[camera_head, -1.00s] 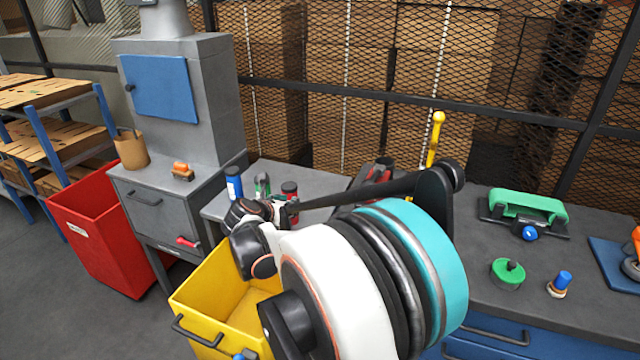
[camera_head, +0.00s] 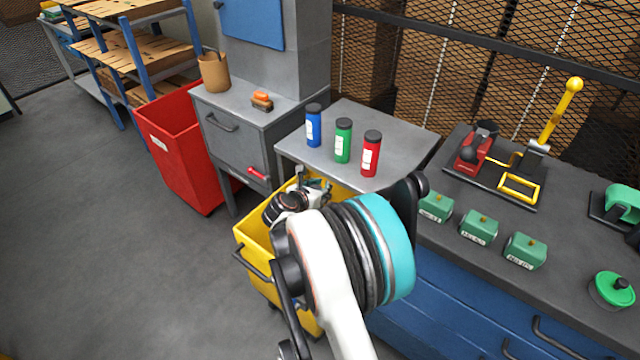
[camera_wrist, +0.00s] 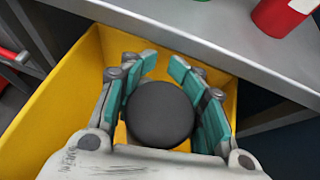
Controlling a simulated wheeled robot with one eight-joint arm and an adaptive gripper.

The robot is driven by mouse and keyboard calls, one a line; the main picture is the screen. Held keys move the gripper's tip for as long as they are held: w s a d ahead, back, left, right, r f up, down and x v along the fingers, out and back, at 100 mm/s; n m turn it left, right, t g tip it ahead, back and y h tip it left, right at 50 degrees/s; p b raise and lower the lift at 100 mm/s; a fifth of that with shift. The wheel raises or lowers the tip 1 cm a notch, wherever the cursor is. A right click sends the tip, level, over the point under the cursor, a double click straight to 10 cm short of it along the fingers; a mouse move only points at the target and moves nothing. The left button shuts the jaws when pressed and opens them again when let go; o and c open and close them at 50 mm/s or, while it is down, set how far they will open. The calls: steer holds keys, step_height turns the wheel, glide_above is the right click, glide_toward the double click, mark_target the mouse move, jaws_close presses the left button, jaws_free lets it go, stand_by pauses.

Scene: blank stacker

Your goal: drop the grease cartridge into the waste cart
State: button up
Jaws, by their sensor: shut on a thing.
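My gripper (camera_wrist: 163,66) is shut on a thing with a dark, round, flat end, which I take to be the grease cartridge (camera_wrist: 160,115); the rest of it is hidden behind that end. In the wrist view the teal-padded fingers stand on both sides of it, with the yellow cart (camera_wrist: 75,85) beneath and around. In the head view my gripper (camera_head: 315,188) is over the yellow cart (camera_head: 252,238), at its table side. My arm covers much of this cart, and the held thing is hard to make out there. A red cart (camera_head: 172,165) stands further left.
Blue (camera_head: 313,128), green (camera_head: 343,143) and red (camera_head: 370,156) black-capped canisters stand on the grey table (camera_head: 400,135), whose edge adjoins the yellow cart. A grey cabinet (camera_head: 232,142) stands behind. Green blocks (camera_head: 478,229) sit on the right bench. Floor at left is clear.

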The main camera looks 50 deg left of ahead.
step_height(320, 180, down, 6)
steer(key=shift+r+b, duration=0.2)
steer(key=shift+b, duration=0.85)
